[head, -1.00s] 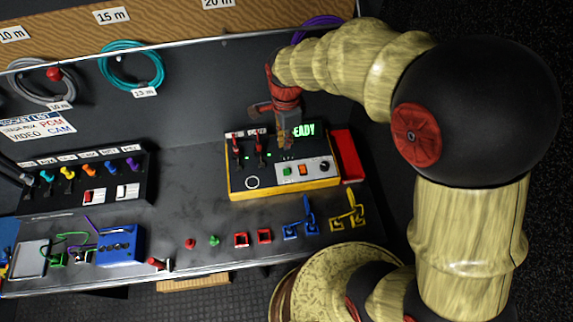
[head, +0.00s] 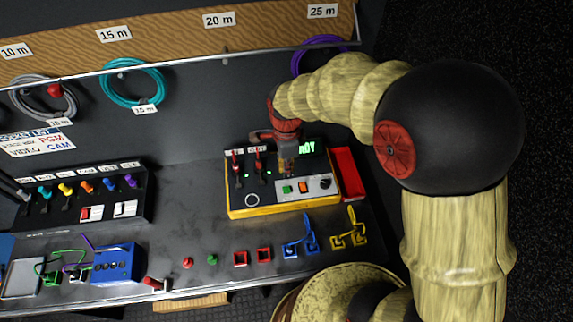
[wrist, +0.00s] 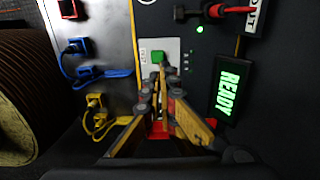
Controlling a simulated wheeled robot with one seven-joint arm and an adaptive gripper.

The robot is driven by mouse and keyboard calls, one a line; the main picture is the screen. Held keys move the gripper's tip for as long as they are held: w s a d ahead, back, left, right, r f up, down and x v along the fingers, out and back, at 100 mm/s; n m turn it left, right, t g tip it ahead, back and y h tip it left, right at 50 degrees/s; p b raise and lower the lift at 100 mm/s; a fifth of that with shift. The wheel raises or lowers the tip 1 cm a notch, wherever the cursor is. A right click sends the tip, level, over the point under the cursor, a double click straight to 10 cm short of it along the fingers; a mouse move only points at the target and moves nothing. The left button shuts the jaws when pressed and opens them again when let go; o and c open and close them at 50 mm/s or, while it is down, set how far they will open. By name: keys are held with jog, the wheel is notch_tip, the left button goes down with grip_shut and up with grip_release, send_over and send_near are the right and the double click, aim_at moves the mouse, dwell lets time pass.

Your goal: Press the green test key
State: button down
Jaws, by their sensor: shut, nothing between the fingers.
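The green test key (head: 287,189) sits on a pale plate on the front part of the yellow-edged black console (head: 240,212), left of an orange key. In the wrist view the green key (wrist: 158,56) shows just beyond my fingertips. My gripper (head: 287,170) is shut and empty, pointing down over the console behind the green key. In the wrist view the fingertips of my gripper (wrist: 162,72) come together right beside the key's near edge. I cannot tell whether they touch it or how high they are above it.
A READY display (wrist: 229,86) and red-handled levers (head: 236,163) stand close around my gripper. An orange key (head: 303,187) and a black knob are to the right of the green key. A red box (head: 348,174) adjoins the console.

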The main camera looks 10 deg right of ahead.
aim_at(286, 188)
notch_tip(286, 188, down, 10)
jog(key=shift+r+b, duration=0.25)
jog(key=shift+b, duration=0.75)
